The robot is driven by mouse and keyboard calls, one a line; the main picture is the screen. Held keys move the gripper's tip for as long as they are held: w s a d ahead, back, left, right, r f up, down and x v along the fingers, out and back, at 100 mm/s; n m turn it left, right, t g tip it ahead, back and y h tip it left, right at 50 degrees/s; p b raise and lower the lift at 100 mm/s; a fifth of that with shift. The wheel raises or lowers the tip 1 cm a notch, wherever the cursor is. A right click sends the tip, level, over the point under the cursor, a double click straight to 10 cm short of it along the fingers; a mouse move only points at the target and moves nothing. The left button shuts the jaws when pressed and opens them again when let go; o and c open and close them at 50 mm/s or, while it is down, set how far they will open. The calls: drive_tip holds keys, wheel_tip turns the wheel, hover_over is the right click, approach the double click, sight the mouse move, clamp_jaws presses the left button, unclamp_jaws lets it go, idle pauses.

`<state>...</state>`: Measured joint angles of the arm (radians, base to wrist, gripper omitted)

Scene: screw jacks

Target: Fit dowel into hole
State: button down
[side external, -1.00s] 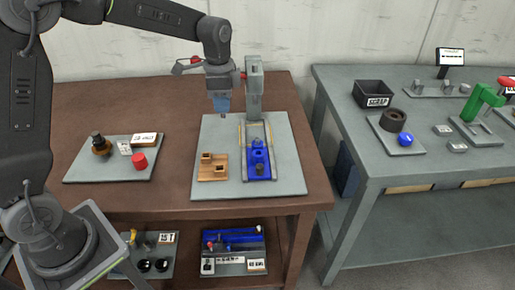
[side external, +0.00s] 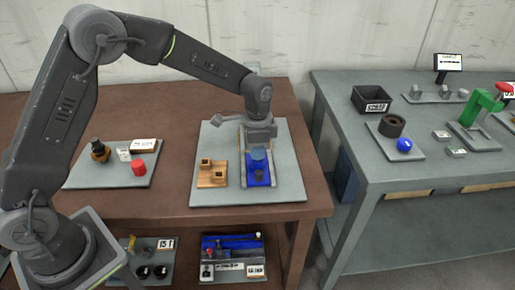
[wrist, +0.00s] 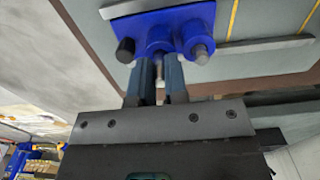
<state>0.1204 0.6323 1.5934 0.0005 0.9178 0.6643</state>
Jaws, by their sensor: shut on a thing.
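The blue fixture (side external: 262,181) lies on the grey mat at the right. In the wrist view the blue fixture (wrist: 176,22) shows a dark round peg (wrist: 125,50), a central blue boss and a grey-tipped peg (wrist: 200,53). My gripper (side external: 258,152) is low over the fixture and hides part of it. The dowel's far end overlaps the boss there. I cannot tell whether it is inside a hole or only against it.
A wooden block (side external: 212,173) with square openings stands just left of the fixture on the grey mat (side external: 222,199). Brown table is bare between the mats.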

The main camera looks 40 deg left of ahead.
drive_tip(key=c, duration=1.6)
unclamp_jaws()
drive_tip(key=shift+f, duration=0.15)
drive_tip(key=o, duration=0.5)
drive_tip(key=shift+c, duration=0.2)
wheel_tip(320, 180, up, 12)
drive_tip(key=s+a+r+n+t, duration=0.35)
drive_tip(key=s+r, duration=0.45)
drive_tip(key=s, duration=0.4)
drive_tip(key=s+a+f+n+t, duration=0.2)
drive_tip(key=s+n, duration=0.3)
drive_tip(key=s, duration=1)
